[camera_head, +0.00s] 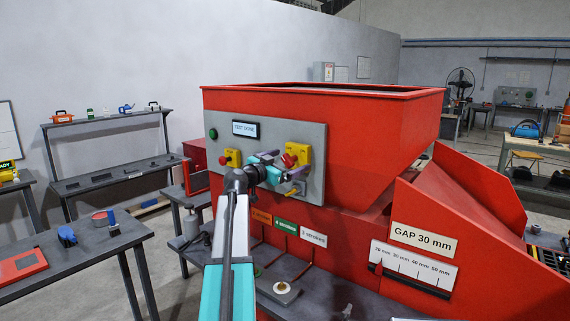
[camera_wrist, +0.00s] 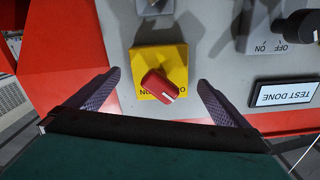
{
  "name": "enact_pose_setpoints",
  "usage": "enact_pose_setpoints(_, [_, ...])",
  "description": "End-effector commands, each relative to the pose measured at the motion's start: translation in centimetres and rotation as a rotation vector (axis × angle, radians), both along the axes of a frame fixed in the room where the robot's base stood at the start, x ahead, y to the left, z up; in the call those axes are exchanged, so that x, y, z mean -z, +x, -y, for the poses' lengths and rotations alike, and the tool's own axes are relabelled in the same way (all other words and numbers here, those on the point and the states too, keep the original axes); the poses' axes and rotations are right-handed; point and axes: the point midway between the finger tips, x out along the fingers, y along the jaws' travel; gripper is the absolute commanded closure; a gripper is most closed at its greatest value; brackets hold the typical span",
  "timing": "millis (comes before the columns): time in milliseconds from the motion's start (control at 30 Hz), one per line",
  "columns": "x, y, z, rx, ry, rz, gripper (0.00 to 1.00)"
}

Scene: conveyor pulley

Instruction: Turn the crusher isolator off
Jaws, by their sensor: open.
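The isolator is a red rotary knob (camera_wrist: 158,86) on a yellow plate (camera_wrist: 168,56). In the head view the yellow plate (camera_head: 304,153) is on the grey control panel of the red machine. The knob is tilted in the wrist view, its white mark toward the lower right. In the head view my gripper (camera_head: 274,168) is in front of the panel, just left of the plate's lower part.
A grey switch plate with a black knob (camera_wrist: 303,26) and a TEST DONE sign (camera_wrist: 284,93) are to the right in the wrist view. A yellow box with a red button (camera_head: 230,157) is left on the panel. Rods stand below, above the dark bench (camera_head: 320,299).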

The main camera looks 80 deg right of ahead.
Motion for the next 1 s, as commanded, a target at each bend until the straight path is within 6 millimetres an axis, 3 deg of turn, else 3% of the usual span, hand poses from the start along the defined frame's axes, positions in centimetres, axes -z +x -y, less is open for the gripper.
enact_pose_setpoints(267, [0.0, 0.1, -0.2, -0.001, -0.002, 0.000, 0.00])
enact_pose_setpoints(1000, [0.1, 2.4, -4.4, -0.001, -0.002, 0.000, 0.00])
